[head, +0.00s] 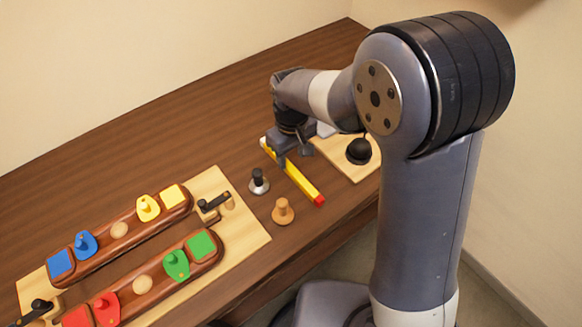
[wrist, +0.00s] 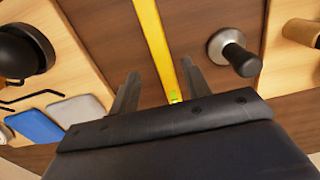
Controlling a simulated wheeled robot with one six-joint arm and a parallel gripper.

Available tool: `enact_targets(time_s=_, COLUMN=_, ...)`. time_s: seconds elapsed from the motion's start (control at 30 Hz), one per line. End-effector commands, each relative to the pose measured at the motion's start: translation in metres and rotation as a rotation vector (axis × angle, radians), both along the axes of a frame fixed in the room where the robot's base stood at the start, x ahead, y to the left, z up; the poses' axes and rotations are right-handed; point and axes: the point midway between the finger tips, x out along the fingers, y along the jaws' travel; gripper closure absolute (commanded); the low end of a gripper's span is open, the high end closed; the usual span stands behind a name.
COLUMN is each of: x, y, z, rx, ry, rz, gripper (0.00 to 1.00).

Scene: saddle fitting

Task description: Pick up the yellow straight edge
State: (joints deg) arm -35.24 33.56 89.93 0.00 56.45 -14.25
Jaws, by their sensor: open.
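The yellow straight edge (head: 302,181) is a long narrow bar with a red end, lying flat on the brown table. Its far part is partly hidden under my gripper (head: 292,155) in the head view. In the wrist view, the straight edge (wrist: 153,35) runs from the top edge down between the two fingers of my gripper (wrist: 157,76), with a small green mark near the palm. The fingers are apart, one on each side of the bar, with gaps showing. Nothing is held. I cannot tell how far the fingertips are above the table.
A black-handled metal tool (head: 258,181) and a wooden knob (head: 283,211) stand just left of the bar. A pale board (head: 368,170) with a black round object (head: 359,151) lies to its right. A larger board (head: 245,230) with coloured pieces is at left.

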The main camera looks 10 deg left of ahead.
Motion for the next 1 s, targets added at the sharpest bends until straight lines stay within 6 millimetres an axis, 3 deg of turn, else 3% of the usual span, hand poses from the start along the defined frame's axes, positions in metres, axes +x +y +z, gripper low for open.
enact_targets(time_s=0.23, x=-0.001, y=0.003, z=-0.034, rx=-0.003, ry=0.004, rz=0.0, gripper=0.55)
enact_targets(time_s=0.53, x=0.0, y=0.003, z=-0.039, rx=-0.001, ry=0.001, rz=0.0, gripper=0.55)
enact_targets(time_s=1.0, x=0.0, y=0.003, z=-0.039, rx=-0.001, ry=0.001, rz=0.0, gripper=0.92)
